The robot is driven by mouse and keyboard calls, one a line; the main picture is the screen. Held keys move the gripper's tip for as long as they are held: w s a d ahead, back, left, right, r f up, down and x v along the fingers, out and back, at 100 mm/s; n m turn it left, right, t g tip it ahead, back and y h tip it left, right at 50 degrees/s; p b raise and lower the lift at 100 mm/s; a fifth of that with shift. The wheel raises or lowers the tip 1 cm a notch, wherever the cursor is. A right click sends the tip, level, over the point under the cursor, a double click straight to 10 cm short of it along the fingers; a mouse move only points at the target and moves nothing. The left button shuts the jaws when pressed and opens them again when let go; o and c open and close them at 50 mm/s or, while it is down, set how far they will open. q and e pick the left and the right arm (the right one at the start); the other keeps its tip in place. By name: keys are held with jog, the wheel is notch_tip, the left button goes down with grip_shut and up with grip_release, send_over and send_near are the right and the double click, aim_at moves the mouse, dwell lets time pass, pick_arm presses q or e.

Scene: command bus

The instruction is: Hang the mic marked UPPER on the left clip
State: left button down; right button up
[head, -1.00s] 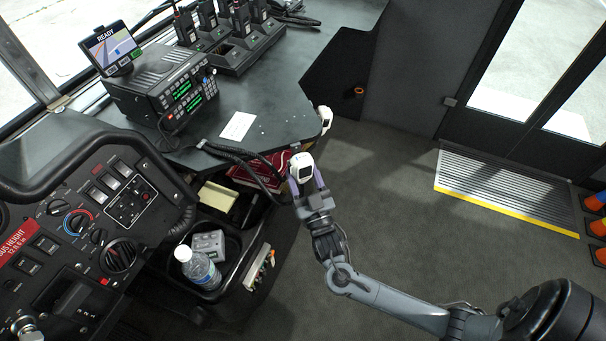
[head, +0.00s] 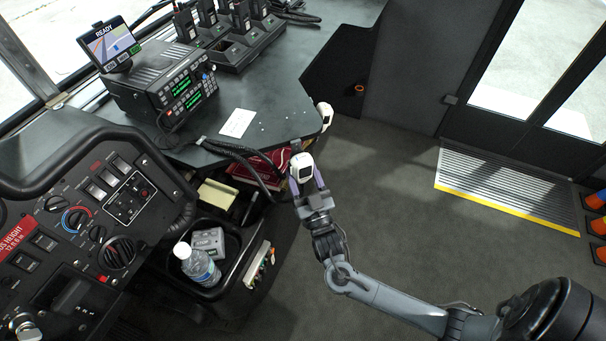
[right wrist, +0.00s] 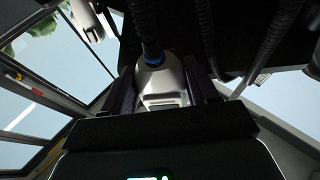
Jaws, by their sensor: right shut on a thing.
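A small white mic with a dark patch (head: 302,167) is held in my right gripper (head: 307,181), just off the front edge of the dark desk (head: 275,95). The gripper is shut on it. In the right wrist view the mic (right wrist: 162,85) sits between the two fingers, with a blue ring and a dark cable at its far end. Its marking cannot be read. A second white piece (head: 326,115), similar in look, is at the desk's right corner. I cannot make out the left clip. My left gripper is not in view.
Dark coiled cables (head: 245,158) run by the desk edge. A radio unit (head: 165,88) and a white card (head: 237,123) are on the desk. A water bottle (head: 200,268) stands in a bin at lower left. The floor (head: 400,200) to the right is open.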

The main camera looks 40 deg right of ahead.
dwell(0.4)
jog(key=shift+f, duration=0.3)
dwell(0.5)
jog(key=o, duration=1)
